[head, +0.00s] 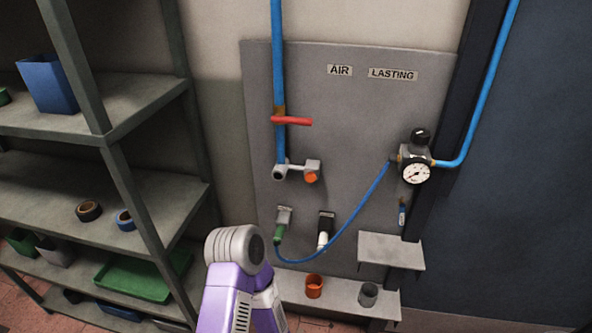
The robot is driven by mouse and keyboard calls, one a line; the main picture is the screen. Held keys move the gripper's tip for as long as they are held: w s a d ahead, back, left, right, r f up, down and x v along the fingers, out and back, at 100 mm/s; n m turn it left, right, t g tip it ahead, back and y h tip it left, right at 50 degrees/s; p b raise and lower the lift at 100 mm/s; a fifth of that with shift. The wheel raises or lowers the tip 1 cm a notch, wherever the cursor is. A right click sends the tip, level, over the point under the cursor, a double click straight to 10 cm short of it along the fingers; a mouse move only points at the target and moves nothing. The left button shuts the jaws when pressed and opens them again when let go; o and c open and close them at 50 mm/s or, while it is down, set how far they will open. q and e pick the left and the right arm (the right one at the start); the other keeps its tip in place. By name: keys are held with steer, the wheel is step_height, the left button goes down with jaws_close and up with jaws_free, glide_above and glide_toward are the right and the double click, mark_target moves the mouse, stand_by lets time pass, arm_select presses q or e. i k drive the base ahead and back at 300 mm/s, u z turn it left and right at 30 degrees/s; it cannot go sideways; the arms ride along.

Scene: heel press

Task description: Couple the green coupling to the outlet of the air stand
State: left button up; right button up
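The air stand is a grey panel (350,120) with AIR and LASTING labels. A blue pipe (278,60) with a red lever (292,121) set crosswise runs down it to a grey outlet fitting (296,168), which has an orange round part at its right end. The green coupling (279,234) hangs below, in a grey holder (284,215), apart from the outlet. A thin blue hose (350,225) runs from the coupling to the gauge regulator (415,165). My purple and grey arm link rises at the bottom centre. Neither gripper shows.
A white coupling (322,240) hangs in a dark holder beside the green one. Below, a ledge (340,297) carries an orange cup (314,286) and a grey cup (368,294). A small shelf (390,248) juts out at right. A shelf rack (150,100) stands left.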

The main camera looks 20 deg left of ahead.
mark_target(279, 235)
steer(key=z, duration=0.7)
steer(key=i, duration=0.75)
steer(key=u, duration=1.8)
